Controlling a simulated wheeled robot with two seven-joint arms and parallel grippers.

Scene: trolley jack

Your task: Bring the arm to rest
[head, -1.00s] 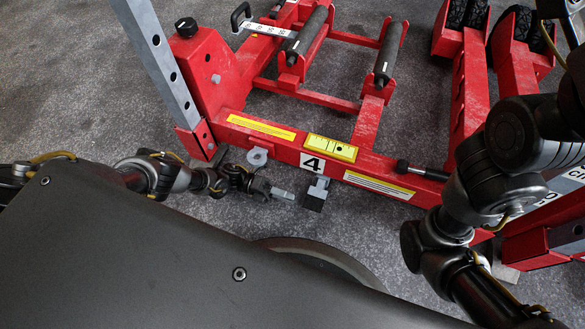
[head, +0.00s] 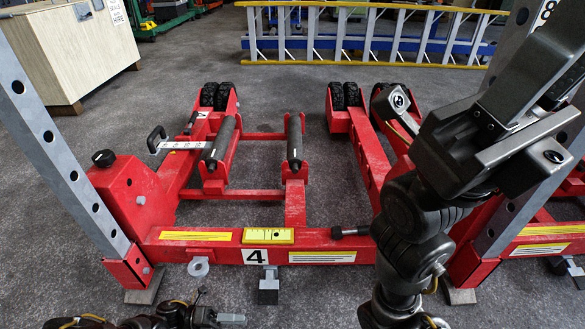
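A red trolley jack (head: 222,254) marked with a number 4 stands on the grey floor in the middle of the head view. It has two dark rollers, a black-handled lever at its left and a dark pedal block (head: 268,288) at its front. My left gripper (head: 232,319) is at the bottom edge, low and in front of the jack, left of the pedal and apart from it in the picture. It is small and partly cut off, so I cannot tell its opening.
Perforated grey posts (head: 62,150) rise at the jack's left and right. A second red frame (head: 545,240) stands at the right, partly behind my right arm. A blue and yellow ladder (head: 365,42) and a wooden cabinet (head: 75,50) are at the back. Floor between is clear.

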